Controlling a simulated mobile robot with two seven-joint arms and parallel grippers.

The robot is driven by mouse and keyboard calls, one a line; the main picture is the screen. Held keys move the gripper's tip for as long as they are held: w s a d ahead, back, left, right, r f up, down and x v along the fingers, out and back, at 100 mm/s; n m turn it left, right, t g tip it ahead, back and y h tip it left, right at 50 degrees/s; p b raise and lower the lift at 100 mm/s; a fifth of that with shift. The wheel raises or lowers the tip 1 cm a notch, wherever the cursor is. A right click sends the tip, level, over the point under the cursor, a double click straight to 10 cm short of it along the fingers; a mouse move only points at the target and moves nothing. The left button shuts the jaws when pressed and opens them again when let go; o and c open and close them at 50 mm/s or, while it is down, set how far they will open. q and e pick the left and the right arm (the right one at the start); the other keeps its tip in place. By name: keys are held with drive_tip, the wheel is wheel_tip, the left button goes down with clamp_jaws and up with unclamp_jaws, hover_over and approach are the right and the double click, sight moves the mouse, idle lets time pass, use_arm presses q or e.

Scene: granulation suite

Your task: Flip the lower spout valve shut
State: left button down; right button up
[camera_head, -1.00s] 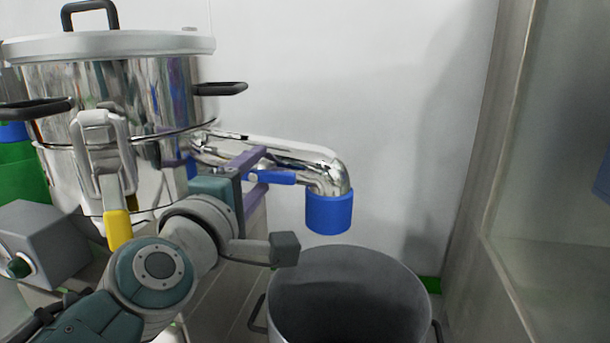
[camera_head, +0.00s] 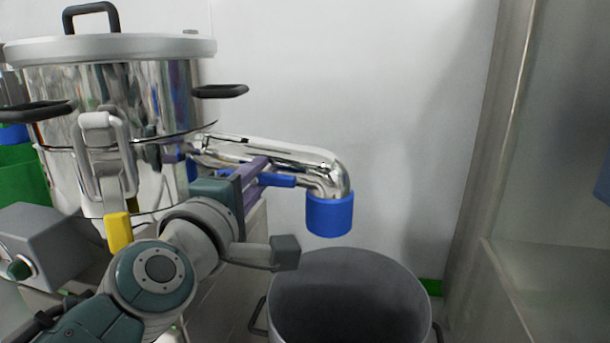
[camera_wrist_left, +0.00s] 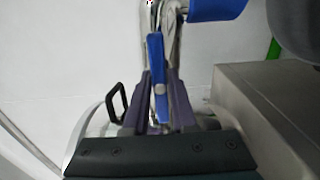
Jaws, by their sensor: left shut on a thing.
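The spout is a shiny metal pipe (camera_head: 290,155) that leaves the steel vessel to the right and bends down into a blue end collar (camera_head: 330,214). The blue valve lever (camera_head: 277,180) shows just below the pipe and looks roughly in line with it. My left gripper (camera_head: 256,172) has its purple fingers shut on this lever. In the left wrist view the blue lever (camera_wrist_left: 157,75) runs between the two purple fingers, and the blue collar (camera_wrist_left: 215,8) shows at the top. The fingers hide part of the lever in the head view. My right gripper is not in view.
The lidded steel vessel (camera_head: 110,95) with black handles stands at the left. An open grey drum (camera_head: 350,262) stands under the spout. A grey box (camera_head: 45,240) with a green button is at the lower left. The white wall behind the spout leaves free room.

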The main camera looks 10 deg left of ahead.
use_arm(q)
drive_tip(key=shift+m, duration=0.3)
drive_tip(key=m+p, duration=0.1)
drive_tip(key=m, duration=0.2)
drive_tip(key=shift+r+p, duration=0.1)
drive_tip(key=shift+p, duration=0.3)
drive_tip(key=m+p, duration=0.2)
drive_tip(key=m, duration=0.4)
drive_tip(key=m+p, duration=0.1)
drive_tip(key=m, duration=0.3)
drive_tip(key=shift+m+p, duration=0.45)
drive_tip(key=shift+m, duration=1.65)
drive_tip(key=c, duration=0.7)
unclamp_jaws()
